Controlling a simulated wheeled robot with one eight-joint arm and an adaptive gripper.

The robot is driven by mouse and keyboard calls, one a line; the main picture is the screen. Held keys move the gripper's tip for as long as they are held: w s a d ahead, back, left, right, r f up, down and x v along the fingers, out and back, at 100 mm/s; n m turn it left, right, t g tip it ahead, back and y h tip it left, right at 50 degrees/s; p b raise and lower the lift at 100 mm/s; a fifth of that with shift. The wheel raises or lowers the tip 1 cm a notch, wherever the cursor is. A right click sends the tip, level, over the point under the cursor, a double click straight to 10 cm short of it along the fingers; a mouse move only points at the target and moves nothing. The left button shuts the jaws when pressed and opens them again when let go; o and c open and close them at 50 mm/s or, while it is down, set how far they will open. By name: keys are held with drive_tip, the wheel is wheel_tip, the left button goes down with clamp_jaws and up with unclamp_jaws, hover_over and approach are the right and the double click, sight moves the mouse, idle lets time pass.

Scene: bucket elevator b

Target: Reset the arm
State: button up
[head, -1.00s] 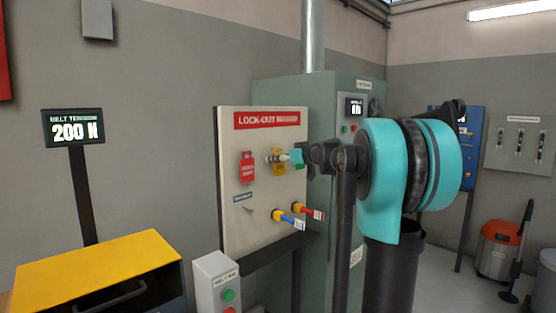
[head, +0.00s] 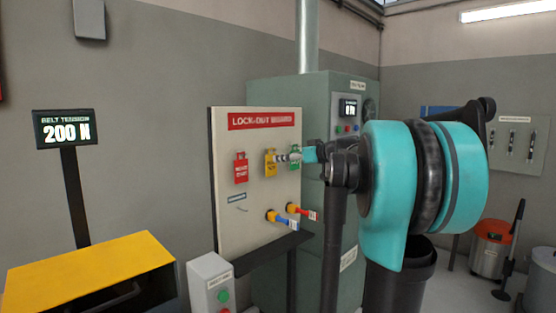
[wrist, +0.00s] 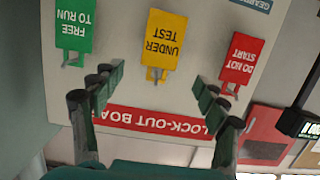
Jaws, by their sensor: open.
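My gripper (head: 283,157) is in front of the lock-out board (head: 225,200), at the height of its upper tags. In the wrist view my gripper (wrist: 158,78) has its dark green fingers spread wide, with nothing between them. The yellow UNDER TEST tag (wrist: 165,40) hangs on its hook beyond the fingers, apart from them. The green FREE TO RUN tag (wrist: 74,32) hangs to its left and the red DO NOT START tag (wrist: 241,58) to its right. The wrist view is upside down. My turquoise arm covers part of the cabinet in the head view.
Two padlock-like items (head: 283,215) with blue and red parts sit low on the board. A yellow-topped cabinet (head: 90,265), a button box (head: 211,285) and a belt tension display (head: 66,128) reading 200 N stand at left. A green cabinet (head: 275,92) stands behind.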

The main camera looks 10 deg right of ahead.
drive_tip(key=s+a+f+m+g+h, duration=0.1)
drive_tip(key=s+a+f+g+h, duration=0.15)
drive_tip(key=s+f, duration=0.75)
drive_tip(key=s+a+f+m+g+h, duration=0.1)
drive_tip(key=s+a+f+m+g, duration=0.15)
drive_tip(key=s+f, duration=0.75)
drive_tip(key=s+d+f+m+g+h, duration=0.1)
drive_tip(key=s+f+h, duration=0.1)
drive_tip(key=s+f, duration=0.3)
drive_tip(key=s+d+f+m+g+h, duration=0.1)
drive_tip(key=s+f, duration=0.4)
drive_tip(key=f, duration=0.7)
drive_tip(key=s+d+f+m+g+h, duration=0.1)
drive_tip(key=s+d+f+h, duration=0.1)
drive_tip(key=s+f, duration=0.4)
wheel_tip(320, 180, down, 2)
drive_tip(key=shift+d+f+m+h, duration=0.2)
drive_tip(key=shift+d+m+h, duration=0.15)
drive_tip(key=shift+d, duration=0.15)
